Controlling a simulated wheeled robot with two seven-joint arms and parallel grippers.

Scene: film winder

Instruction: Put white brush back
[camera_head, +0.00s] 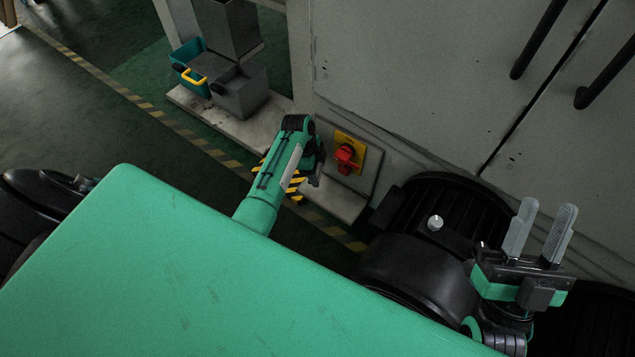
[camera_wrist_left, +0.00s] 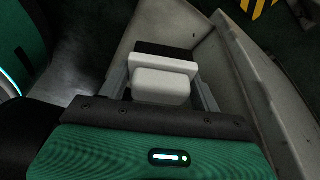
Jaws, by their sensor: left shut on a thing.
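The white brush (camera_wrist_left: 163,84), a white block with a black strip along its far side, sits between the fingers of my left gripper (camera_wrist_left: 161,88) in the left wrist view. The gripper is shut on it, over a pale grey surface with raised walls. In the head view my left gripper (camera_head: 314,176) is beside the machine's base, just left of the red switch; its fingers and the brush are mostly hidden there. My right gripper (camera_head: 547,208) is open and empty at the right, its two grey fingers apart and pointing up in the picture.
A red switch on a yellow plate (camera_head: 357,150) is on the large grey cabinet (camera_head: 410,70). Metal bins (camera_head: 241,90) and a teal bucket (camera_head: 187,55) with a yellow handle stand on a pale ledge at upper left. Yellow-black floor tape (camera_head: 130,95) runs along the open dark floor.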

